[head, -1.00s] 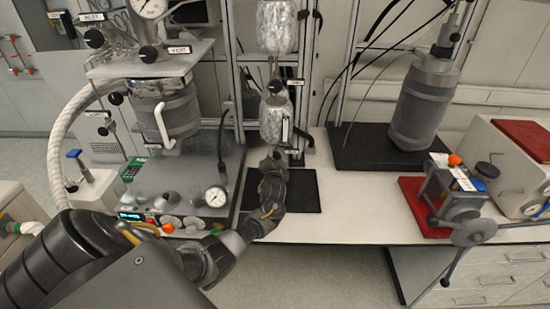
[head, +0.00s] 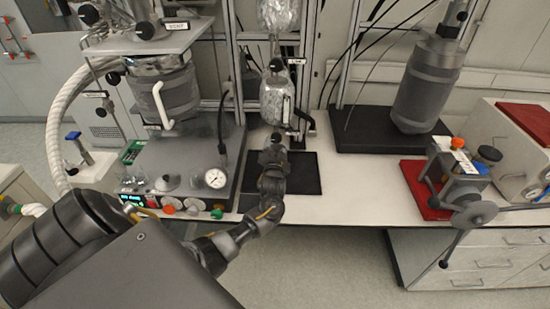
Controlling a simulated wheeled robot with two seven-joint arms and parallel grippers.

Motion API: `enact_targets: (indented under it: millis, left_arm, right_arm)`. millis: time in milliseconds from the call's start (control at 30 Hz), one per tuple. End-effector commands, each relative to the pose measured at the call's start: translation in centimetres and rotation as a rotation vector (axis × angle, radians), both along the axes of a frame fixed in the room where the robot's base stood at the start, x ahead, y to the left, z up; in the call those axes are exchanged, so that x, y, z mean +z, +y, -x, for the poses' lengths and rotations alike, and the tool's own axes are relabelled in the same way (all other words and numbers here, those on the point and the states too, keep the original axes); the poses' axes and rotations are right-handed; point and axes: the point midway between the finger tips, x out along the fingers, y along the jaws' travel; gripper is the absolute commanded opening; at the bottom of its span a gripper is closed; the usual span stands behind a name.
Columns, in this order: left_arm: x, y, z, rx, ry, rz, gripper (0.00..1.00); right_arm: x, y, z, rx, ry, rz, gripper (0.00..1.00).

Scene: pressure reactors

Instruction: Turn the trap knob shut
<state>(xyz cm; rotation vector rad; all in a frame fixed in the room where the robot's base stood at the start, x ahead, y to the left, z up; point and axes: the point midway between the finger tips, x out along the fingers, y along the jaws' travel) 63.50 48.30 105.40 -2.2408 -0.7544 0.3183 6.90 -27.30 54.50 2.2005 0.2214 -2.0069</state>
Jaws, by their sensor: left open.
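The trap knob appears to be the small black knob (head: 276,65) on the glass line between two foil-wrapped vessels. A small white tag (head: 296,61) sits beside it, its lettering too small to read surely. My left gripper (head: 274,142) is open, below the lower foil-wrapped vessel (head: 275,100) and well below the knob, not touching it. The fingertips point up and away from me, and the wrist partly hides them. My right gripper is not in view.
A reactor (head: 165,85) with a white handle and hose stands at left. Metal frame posts (head: 307,75) rise beside the glass line. A grey cylinder (head: 427,85) stands on a black base at right. A clamp device (head: 460,180) sits at the bench's right front.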

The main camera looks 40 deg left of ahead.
Motion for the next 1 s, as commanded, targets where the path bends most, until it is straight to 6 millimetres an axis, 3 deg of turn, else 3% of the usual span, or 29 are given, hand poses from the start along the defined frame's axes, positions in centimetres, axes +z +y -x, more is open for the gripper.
enact_targets:
  millis: [100, 333, 1000]
  left_arm:
    - [-0.3, -1.4, 1.7, -0.001, -0.001, 0.001, 0.61]
    - [-0.1, -2.9, 3.8, -0.001, 0.001, 0.000, 0.61]
    - [-0.1, -3.3, 4.1, -0.005, 0.003, 0.006, 0.61]
  right_arm:
    - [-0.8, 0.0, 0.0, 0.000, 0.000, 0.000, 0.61]
    - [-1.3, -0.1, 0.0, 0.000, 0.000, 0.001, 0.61]
    - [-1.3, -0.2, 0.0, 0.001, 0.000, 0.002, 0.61]
